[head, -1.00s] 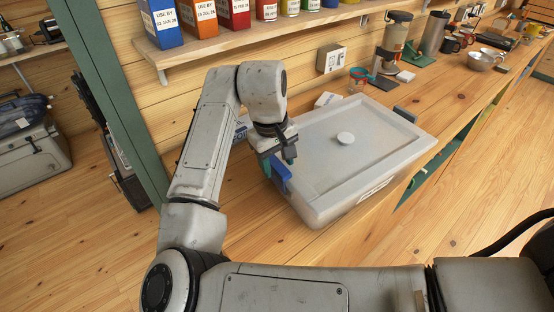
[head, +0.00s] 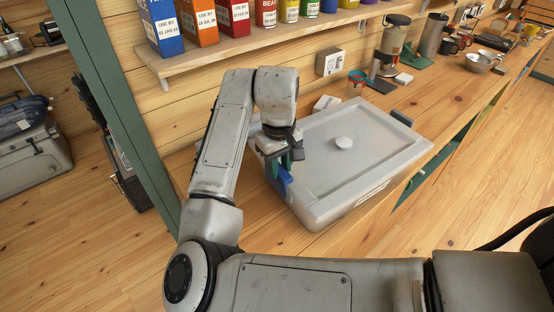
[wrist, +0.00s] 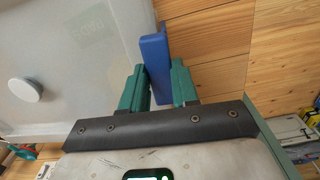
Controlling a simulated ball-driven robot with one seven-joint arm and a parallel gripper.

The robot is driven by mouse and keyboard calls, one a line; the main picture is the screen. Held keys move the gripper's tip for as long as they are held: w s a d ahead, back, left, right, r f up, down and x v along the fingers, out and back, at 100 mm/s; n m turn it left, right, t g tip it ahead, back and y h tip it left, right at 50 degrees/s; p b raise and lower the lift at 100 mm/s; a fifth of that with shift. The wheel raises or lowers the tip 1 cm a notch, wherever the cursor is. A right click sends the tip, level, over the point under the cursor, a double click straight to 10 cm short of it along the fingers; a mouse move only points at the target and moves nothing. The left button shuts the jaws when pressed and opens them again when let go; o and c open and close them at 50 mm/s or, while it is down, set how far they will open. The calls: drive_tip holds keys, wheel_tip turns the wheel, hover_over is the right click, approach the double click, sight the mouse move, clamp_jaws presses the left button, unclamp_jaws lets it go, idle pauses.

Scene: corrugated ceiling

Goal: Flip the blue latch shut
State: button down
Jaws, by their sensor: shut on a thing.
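A grey translucent bin with a lid (head: 335,190) stands on the wooden counter. The blue latch (head: 282,183) is at its left end and angles outward from the rim. In the wrist view the latch (wrist: 154,55) stands up between the two green fingers of my gripper (wrist: 158,82). My gripper (head: 284,162) is shut on the latch from above. The fingers hide part of the latch in the head view. I cannot tell how its hook sits against the lid.
A round knob (head: 343,143) is on the lid, and a dark grey latch (head: 403,118) is at the bin's far end. A shelf (head: 250,45) with coloured boxes hangs above. A green post (head: 105,100) stands left. A coffee maker (head: 392,45) is behind the bin.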

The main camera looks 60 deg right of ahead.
sight(280, 169)
drive_tip(key=shift+d, duration=0.1)
idle(0.3)
drive_tip(key=c, duration=0.8)
unclamp_jaws()
drive_tip(key=shift+c, duration=0.2)
wheel_tip(280, 169, up, 11)
drive_tip(key=shift+f, duration=0.15)
